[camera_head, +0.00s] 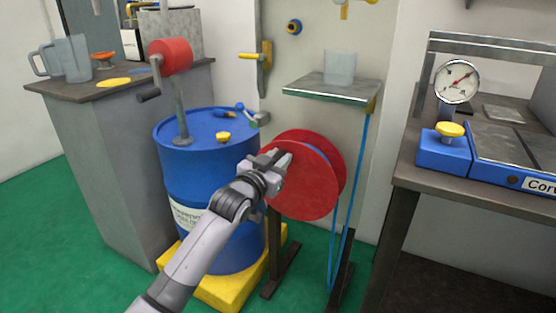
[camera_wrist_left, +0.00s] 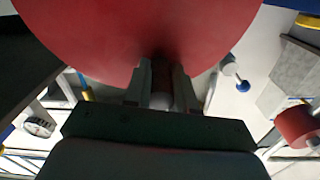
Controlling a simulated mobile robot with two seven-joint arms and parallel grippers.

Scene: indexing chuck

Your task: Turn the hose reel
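The hose reel (camera_head: 308,195) is a red double disc on a dark stand in the middle of the head view, with blue hose hanging at its right. Its red disc (camera_wrist_left: 130,35) fills the top of the left wrist view. My left gripper (camera_head: 283,163) is at the upper left of the disc's front face. In the wrist view its two fingers (camera_wrist_left: 160,88) stand on either side of a short, greyish handle on the reel and seem to touch it. The handle is mostly hidden by the gripper in the head view. My right gripper is not in view.
A blue drum (camera_head: 205,180) with a red-topped crank pump (camera_head: 172,58) stands left of the reel on a yellow base (camera_head: 226,288). A small shelf (camera_head: 333,91) is above the reel. A workbench (camera_head: 475,197) with a gauge (camera_head: 456,82) is at right.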

